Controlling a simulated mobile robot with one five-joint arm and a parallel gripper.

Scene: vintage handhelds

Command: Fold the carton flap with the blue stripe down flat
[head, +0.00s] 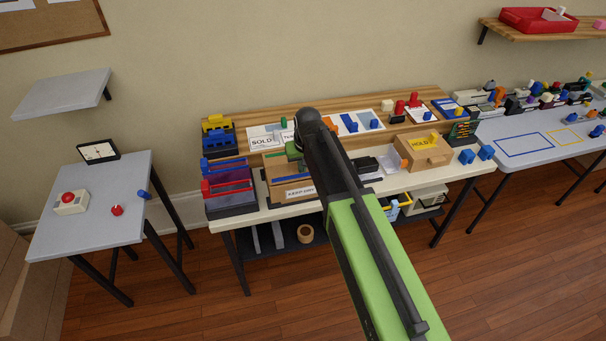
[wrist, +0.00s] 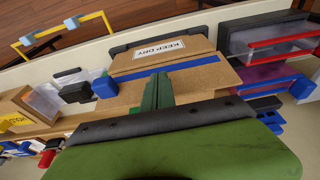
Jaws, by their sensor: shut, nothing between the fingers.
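The brown carton (head: 290,178) stands on the cream table and has a white KEEP DRY label; it also shows in the wrist view (wrist: 125,62). The cardboard flap (wrist: 205,82) with the blue stripe (wrist: 190,69) spans the middle of the wrist view. It looks raised rather than flat, but its exact angle is hard to tell. My gripper (wrist: 158,92) is shut and empty, with its green fingers overlapping the flap near the stripe. I cannot tell whether they touch it. In the head view my gripper (head: 293,150) is at the carton's back, partly hidden by my arm.
Stacked dark trays (head: 230,190) with red and blue rims stand close to the carton's left. A dark case (head: 366,165) and a wooden HOLD box (head: 423,149) are to its right. Signs and small blocks line the wooden shelf (head: 250,120) behind.

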